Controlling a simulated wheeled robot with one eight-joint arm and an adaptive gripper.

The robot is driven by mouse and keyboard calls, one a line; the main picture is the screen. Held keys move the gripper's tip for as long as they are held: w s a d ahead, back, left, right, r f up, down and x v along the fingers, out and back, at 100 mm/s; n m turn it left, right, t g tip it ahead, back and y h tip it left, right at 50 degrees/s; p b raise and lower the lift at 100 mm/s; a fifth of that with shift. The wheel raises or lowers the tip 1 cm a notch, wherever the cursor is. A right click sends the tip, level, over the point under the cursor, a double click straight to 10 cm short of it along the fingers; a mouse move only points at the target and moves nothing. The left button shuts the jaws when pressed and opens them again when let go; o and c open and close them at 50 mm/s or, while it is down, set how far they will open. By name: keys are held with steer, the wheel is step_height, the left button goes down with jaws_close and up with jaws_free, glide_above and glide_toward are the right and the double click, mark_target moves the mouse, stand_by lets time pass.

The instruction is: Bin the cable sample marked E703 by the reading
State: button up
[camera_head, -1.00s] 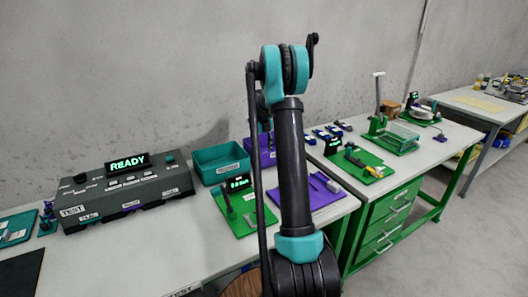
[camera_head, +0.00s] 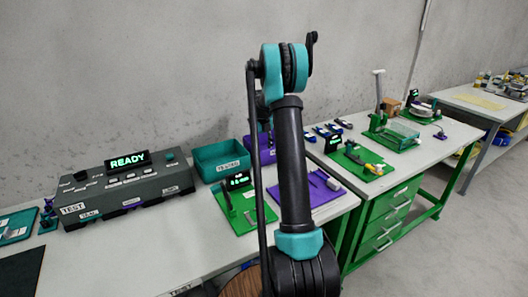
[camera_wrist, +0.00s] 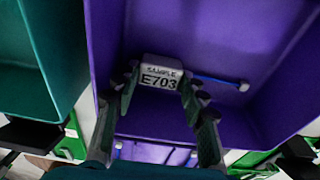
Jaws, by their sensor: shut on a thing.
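My gripper (camera_wrist: 160,112) is shut on the grey-white sample block (camera_wrist: 160,72), whose label reads "SAMPLE E703". In the head view the purple bin (camera_head: 263,146) is partly hidden behind my arm, and my gripper and the sample are hidden there. The teal bin (camera_head: 222,159) stands left of it; it also shows in the wrist view (camera_wrist: 58,75).
A dark test box (camera_head: 130,190) with a "READY" display stands on the left table. Green (camera_head: 240,214) and purple (camera_head: 325,200) fixture plates lie in front of the bins. The right bench (camera_head: 432,150) holds several green fixtures and small parts.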

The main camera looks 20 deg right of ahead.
steer(key=o, duration=1.4)
steer(key=shift+r, duration=6.05)
